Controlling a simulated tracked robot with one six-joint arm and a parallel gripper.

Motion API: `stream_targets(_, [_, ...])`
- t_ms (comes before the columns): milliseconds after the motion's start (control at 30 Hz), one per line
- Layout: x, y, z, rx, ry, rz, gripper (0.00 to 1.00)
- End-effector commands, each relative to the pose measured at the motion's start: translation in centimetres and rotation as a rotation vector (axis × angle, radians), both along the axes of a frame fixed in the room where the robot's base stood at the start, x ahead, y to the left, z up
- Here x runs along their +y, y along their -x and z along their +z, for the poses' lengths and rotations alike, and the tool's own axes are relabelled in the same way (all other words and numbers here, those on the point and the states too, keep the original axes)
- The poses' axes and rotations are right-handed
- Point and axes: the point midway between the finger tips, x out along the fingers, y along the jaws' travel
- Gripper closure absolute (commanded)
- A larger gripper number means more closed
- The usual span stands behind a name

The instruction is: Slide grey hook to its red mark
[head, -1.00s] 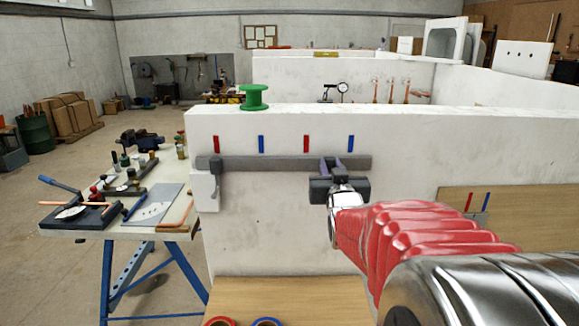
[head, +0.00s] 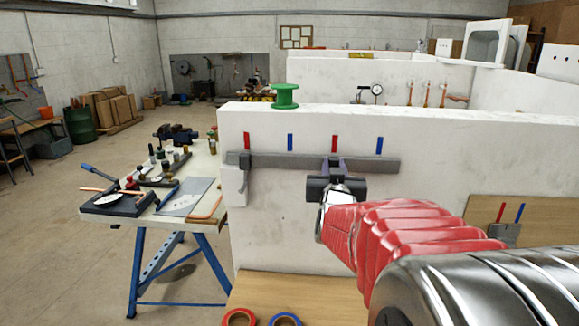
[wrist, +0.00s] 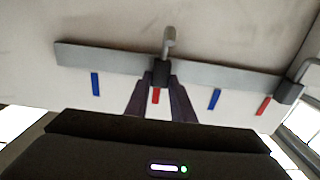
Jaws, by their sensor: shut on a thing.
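A grey rail (head: 290,162) runs along the white wall, with red and blue marks above it in the head view. My gripper (head: 335,168) is at the rail, right of its middle. In the wrist view its two dark fingers (wrist: 160,88) are shut on the dark slider of a grey hook (wrist: 168,42). The held slider is about in line with a red mark (wrist: 156,96), which also shows in the head view (head: 335,143). A second hook (wrist: 303,70) sits at the rail end beside another red mark (wrist: 263,106).
A green spool (head: 285,96) stands on the wall top. A workbench with tools (head: 190,205) stands to the left. Red (head: 240,317) and blue (head: 285,319) rolls lie on a wooden surface below. A wooden panel (head: 545,222) is at the right.

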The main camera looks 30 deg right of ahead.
Motion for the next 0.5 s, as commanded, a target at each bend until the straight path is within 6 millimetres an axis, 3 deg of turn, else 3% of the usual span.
stream_targets(67, [-0.04,0.05,0.11,-0.001,0.002,-0.001,1.0])
stream_targets(100, [-0.05,0.08,0.1,-0.001,0.002,-0.001,0.78])
stream_targets(367, [-0.15,0.14,0.02,-0.001,0.001,-0.003,0.59])
stream_targets(500, [-0.19,0.17,0.0,0.0,0.0,-0.004,0.59])
